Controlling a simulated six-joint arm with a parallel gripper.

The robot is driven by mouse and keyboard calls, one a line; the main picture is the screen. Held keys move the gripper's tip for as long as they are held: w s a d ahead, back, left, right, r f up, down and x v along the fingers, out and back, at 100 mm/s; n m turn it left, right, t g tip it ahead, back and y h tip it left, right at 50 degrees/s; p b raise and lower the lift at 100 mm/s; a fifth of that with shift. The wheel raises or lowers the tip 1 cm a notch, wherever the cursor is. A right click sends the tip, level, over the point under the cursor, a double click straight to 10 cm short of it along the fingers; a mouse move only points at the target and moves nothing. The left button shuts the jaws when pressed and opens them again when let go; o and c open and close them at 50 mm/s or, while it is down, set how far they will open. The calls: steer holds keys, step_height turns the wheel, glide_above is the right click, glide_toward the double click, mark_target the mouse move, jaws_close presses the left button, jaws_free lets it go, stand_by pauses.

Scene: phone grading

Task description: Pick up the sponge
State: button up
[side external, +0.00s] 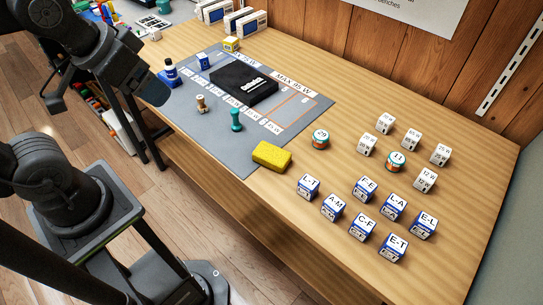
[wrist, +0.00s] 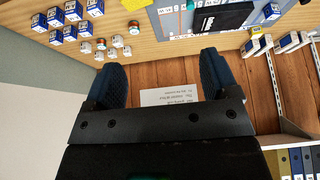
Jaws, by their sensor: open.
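A yellow sponge (side external: 271,157) lies flat on the wooden table, at the near right corner of the grey mat (side external: 196,130). In the wrist view a yellow patch at the top edge (wrist: 133,4) appears to be the same sponge, partly cut off. My gripper (wrist: 165,75) is open and empty in the wrist view, its two dark blue fingers wide apart, with the wooden wall and a paper sign behind them. In the side view my arm is at the upper left, away from the sponge.
Several blue-and-white lettered boxes (side external: 363,228) and several white cubes (side external: 412,140) stand right of the sponge, with two round tins (side external: 320,139). The table's near edge is close to the sponge.

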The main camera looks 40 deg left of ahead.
steer(key=shift+o, duration=0.9)
